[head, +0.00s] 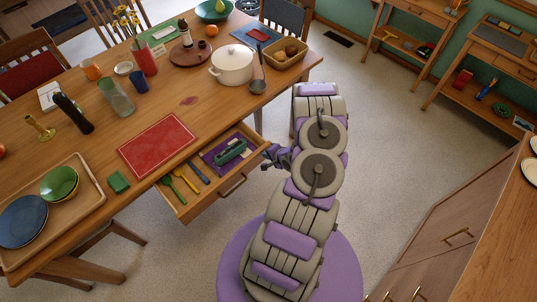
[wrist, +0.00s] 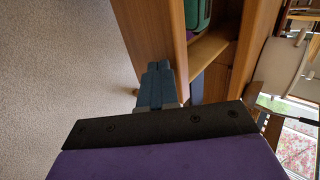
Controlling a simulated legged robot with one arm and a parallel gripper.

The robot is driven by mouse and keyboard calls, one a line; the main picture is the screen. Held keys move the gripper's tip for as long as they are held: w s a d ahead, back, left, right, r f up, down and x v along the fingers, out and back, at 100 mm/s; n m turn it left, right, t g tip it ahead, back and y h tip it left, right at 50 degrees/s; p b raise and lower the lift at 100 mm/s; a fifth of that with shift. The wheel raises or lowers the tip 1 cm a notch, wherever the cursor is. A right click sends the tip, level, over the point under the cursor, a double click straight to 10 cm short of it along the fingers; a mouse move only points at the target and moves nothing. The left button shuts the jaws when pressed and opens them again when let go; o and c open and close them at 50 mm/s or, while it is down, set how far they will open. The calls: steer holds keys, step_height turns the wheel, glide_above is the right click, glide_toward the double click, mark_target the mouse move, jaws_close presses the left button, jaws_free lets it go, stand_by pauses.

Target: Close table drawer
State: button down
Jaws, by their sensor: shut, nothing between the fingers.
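The table drawer (head: 208,205) is pulled out from the long side of the wooden table (head: 95,140). Its front panel carries a bar handle (head: 234,184). Inside lie a green spoon, a yellow spoon, a blue utensil and a green object on a purple cloth. My gripper (head: 267,155) is at the right end of the drawer front, beyond the handle. In the wrist view my shut, empty fingers (wrist: 156,85) overlap the drawer's wooden front panel (wrist: 150,30). I cannot tell whether they touch it. The handle is mostly hidden there.
A red mat (head: 157,145), a tray with bowls (head: 55,210), a white pot (head: 232,66) and a basket (head: 285,55) are on the tabletop. A wooden cabinet (head: 450,230) stands at the right. The floor (head: 390,130) between is clear.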

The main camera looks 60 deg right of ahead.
steer(key=w+d+p, duration=0.1)
steer(key=w, duration=0.4)
steer(key=w+d+p, duration=0.1)
steer(key=w, duration=0.4)
steer(key=w+d+p, duration=0.1)
steer(key=w+p, duration=0.1)
steer(key=w, duration=0.4)
steer(key=shift+w+d, duration=0.1)
steer(key=shift+d, duration=0.1)
steer(key=shift+w+d, duration=0.15)
steer(key=shift+d, duration=0.05)
